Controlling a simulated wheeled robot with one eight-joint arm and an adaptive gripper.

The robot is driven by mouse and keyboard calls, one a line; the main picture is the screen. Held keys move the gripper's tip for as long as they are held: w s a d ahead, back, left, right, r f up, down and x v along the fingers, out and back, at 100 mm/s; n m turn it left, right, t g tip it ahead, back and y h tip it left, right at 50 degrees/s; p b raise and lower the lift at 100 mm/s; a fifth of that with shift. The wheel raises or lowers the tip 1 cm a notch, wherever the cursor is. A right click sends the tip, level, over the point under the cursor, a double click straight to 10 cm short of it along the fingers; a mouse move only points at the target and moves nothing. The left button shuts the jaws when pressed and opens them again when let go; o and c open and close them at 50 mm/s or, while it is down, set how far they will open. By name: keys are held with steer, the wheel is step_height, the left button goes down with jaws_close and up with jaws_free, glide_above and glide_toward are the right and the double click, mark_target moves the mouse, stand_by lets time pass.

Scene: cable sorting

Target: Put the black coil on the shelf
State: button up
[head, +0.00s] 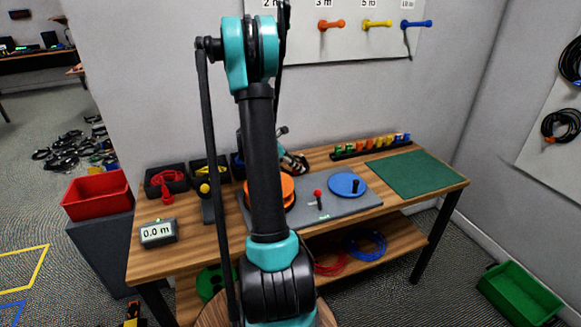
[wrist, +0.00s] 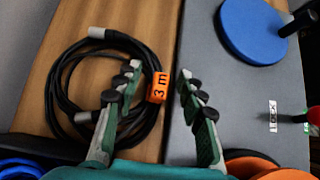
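The black coil (wrist: 66,97) lies on the wooden bench top in the wrist view, with an orange "3 m" tag (wrist: 158,88) on its right side and pale metal plug ends. My gripper (wrist: 160,72) is open above it, its fingers apart with the tag showing between them. I cannot tell whether the fingers touch the cable. In the head view my gripper (head: 292,162) is partly hidden behind my arm, and I cannot make out the coil. A lower shelf (head: 400,246) under the bench holds a red coil (head: 330,264) and a blue coil (head: 366,244).
A grey board with a blue disc (head: 347,184) and an orange disc (head: 285,190) lies beside the coil. Dark bins, a length display (head: 158,232), a green mat (head: 416,172) and a row of coloured items (head: 370,146) occupy the bench. A green crate (head: 519,295) stands on the floor.

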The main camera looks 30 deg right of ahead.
jaws_close()
stand_by(0.5)
step_height(320, 180, up, 20)
stand_by(0.6)
